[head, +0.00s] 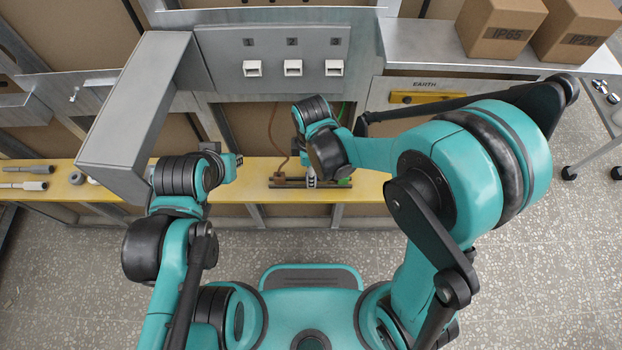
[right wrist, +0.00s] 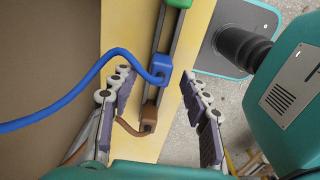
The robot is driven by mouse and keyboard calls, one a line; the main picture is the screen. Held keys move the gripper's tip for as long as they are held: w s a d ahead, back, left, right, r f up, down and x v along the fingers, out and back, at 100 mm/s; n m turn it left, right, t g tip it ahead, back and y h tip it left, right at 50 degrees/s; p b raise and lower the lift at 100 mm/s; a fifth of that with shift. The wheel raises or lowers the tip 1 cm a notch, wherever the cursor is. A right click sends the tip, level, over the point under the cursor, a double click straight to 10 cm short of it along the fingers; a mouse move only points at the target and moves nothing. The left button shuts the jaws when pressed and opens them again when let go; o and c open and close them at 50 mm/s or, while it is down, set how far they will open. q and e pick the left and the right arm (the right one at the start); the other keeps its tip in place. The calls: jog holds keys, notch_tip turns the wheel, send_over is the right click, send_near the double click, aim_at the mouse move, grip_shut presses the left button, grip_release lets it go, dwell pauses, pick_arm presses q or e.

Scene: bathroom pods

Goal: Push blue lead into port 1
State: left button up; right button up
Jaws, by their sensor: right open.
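The blue lead's plug (right wrist: 162,77) sits on a dark rail (right wrist: 172,50) in the right wrist view, its blue cable (right wrist: 60,112) running off to the left. My right gripper (right wrist: 157,80) is open, with a finger on either side of the blue plug and a gap on both sides. In the head view my right gripper (head: 311,177) is over the rail and mostly hides the blue plug. Port 1 (head: 252,69) is the leftmost white socket on the grey panel (head: 272,95) and looks empty. My left gripper (head: 236,160) is away to the left, its jaws unclear.
A brown plug (head: 281,178) and a green plug (head: 345,182) sit either side on the rail, on the yellow shelf (head: 374,187). Ports 2 (head: 293,68) and 3 (head: 334,68) are beside port 1. A grey box (head: 137,110) juts out at left.

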notch_tip(320, 180, down, 3)
jog(key=shift+b, duration=0.35)
jog(key=shift+r, duration=0.1)
grip_shut()
